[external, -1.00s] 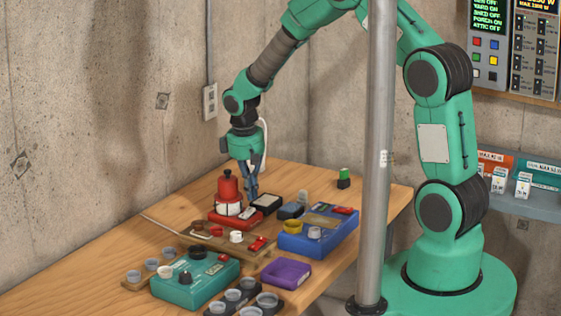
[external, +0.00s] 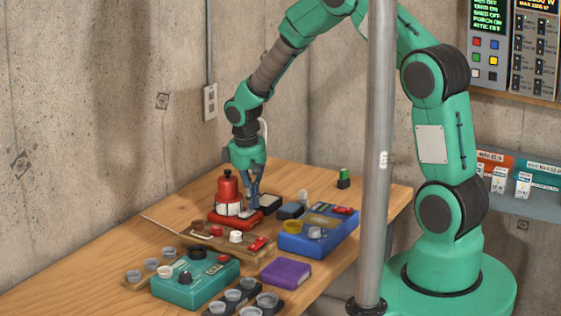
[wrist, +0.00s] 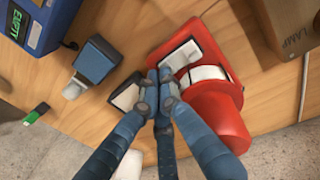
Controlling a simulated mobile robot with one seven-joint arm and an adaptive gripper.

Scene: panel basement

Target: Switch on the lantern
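The red lantern (external: 228,189) stands upright on its red base on the wooden table, near the back wall. In the wrist view the lantern (wrist: 217,112) shows its red body at the lower right. A white rocker switch (wrist: 182,56) is set in its base. My gripper (external: 253,207) is low beside the lantern, at the right part of its base. In the wrist view my gripper (wrist: 161,76) has its fingertips together, right by the near edge of the switch. Nothing shows between them. I cannot tell whether they touch the switch. The fingers hide part of the base.
A dark box with a pale face (wrist: 127,94) lies close beside the fingers. A blue-grey device (wrist: 97,60) and a blue box (external: 310,240) stand nearby. A wooden board (external: 215,238) with controls lies in front of the lantern. A grey post (external: 380,160) stands at the table's right.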

